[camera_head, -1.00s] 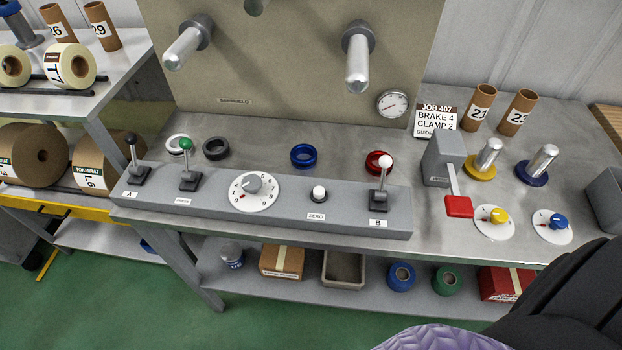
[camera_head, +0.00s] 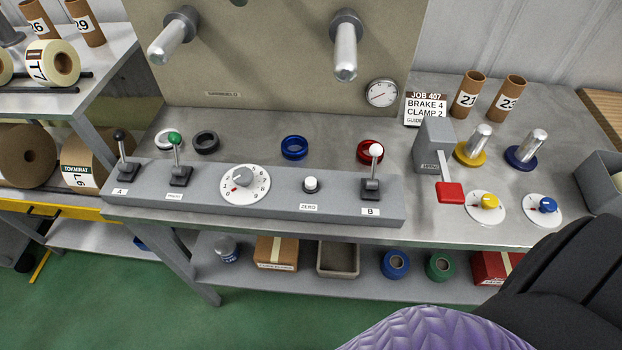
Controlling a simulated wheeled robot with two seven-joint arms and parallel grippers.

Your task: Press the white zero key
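The white zero key (camera_head: 311,184) is a small round white button on a dark collar. It stands on the grey control panel (camera_head: 140,204), above a label reading ZERO (camera_head: 309,208). A numbered dial (camera_head: 245,184) is to its left and the white-knobbed lever B (camera_head: 372,170) to its right. The key is in plain sight, with nothing touching it. Neither gripper shows in the head view. A black and purple padded shape at the lower right covers that corner.
Lever A (camera_head: 123,155) and a green-knobbed lever (camera_head: 176,158) stand on the panel's left. Right of the panel are a red-handled lever (camera_head: 449,191), a yellow knob (camera_head: 489,202) and a blue knob (camera_head: 546,205). Loose rings, such as the blue ring (camera_head: 294,147), lie behind the panel.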

